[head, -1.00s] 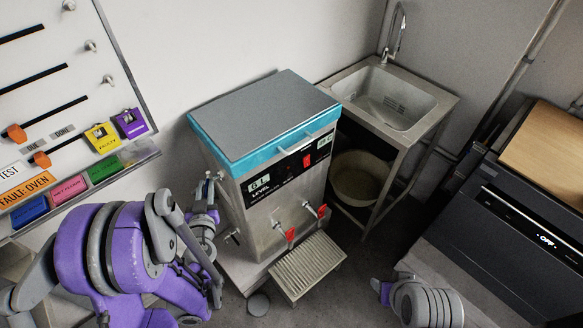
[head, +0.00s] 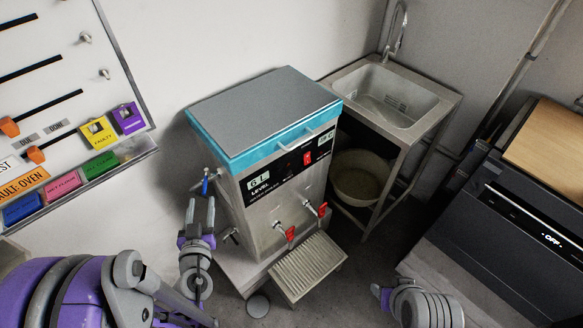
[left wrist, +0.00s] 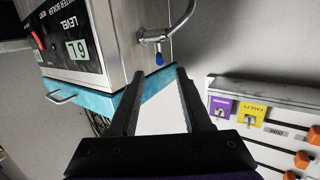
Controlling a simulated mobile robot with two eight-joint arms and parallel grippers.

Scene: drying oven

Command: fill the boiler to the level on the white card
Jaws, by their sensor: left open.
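The boiler (head: 285,215) is a steel box with a blue-rimmed grey lid (head: 265,112). A pale card or panel reading 6 L (head: 259,182) sits above the word LEVEL on its front; it shows upside down in the left wrist view (left wrist: 77,50). A blue-tipped valve (head: 206,183) is on the boiler's left side, and it also shows in the left wrist view (left wrist: 160,57). Two red-handled taps (head: 290,233) are on the front. My left gripper (head: 201,203) is open and empty just below the blue valve, fingers apart from it.
A slatted drip tray (head: 307,267) lies below the taps. A sink (head: 393,98) with a faucet and a bucket (head: 360,178) beneath stand right of the boiler. A wall board (head: 60,105) with coloured tags is at left. A dark machine (head: 510,235) showing OFF is at right.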

